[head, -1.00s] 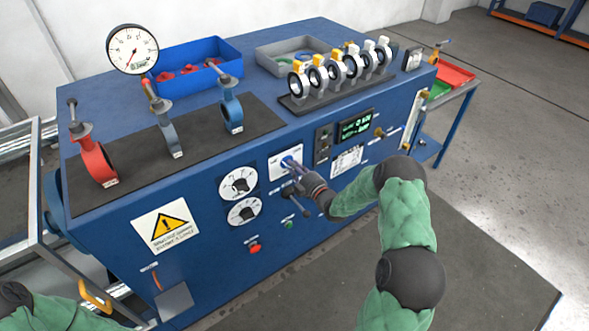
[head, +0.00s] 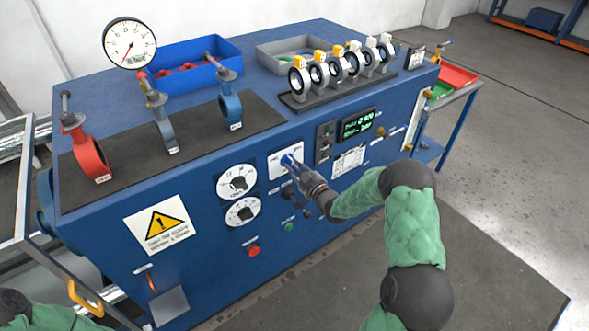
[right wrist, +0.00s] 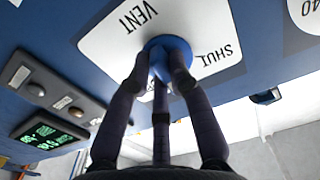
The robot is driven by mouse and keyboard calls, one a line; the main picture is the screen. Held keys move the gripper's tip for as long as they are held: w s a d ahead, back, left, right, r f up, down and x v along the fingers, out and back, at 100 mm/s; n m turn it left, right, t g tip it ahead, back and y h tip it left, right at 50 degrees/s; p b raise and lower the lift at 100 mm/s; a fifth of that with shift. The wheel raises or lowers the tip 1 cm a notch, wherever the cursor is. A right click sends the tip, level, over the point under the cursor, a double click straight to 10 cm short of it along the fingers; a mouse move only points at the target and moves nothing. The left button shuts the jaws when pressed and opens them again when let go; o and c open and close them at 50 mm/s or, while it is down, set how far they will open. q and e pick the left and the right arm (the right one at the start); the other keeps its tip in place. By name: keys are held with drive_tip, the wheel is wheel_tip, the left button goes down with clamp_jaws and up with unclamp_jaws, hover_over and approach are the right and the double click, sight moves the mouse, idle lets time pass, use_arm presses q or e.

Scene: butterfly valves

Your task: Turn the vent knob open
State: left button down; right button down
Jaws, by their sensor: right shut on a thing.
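The vent knob (right wrist: 168,55) is round and blue. It sits on a white label plate with the words VENT and SHUT (right wrist: 120,45) in the right wrist view. In the head view the knob (head: 287,160) is on the front panel of the blue bench. My right gripper (head: 294,168) has its dark fingers closed around the knob; the fingers (right wrist: 160,75) also show in the right wrist view. The fingers hide part of the knob, so I cannot tell its pointer's position. My left gripper is out of view; only part of the left arm shows at the lower left.
Two white dials (head: 238,182) sit left of the knob, with a red button (head: 253,250) and a green button (head: 289,227) below. A lit display (head: 356,124) is to the right. Valves and a gauge (head: 130,44) stand on top. The floor in front is clear.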

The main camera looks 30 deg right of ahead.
drive_tip(key=m, duration=1.1)
drive_tip(key=shift+a+f+m, duration=0.1)
drive_tip(key=shift+a+m, duration=0.2)
drive_tip(key=shift+a, duration=0.1)
drive_tip(key=shift+m, duration=0.3)
drive_tip(key=c, duration=1.1)
unclamp_jaws()
drive_tip(key=shift+s, duration=0.1)
drive_tip(key=s, duration=0.8)
drive_tip(key=s+d, duration=0.1)
drive_tip(key=s, duration=0.3)
drive_tip(key=shift+w, duration=0.1)
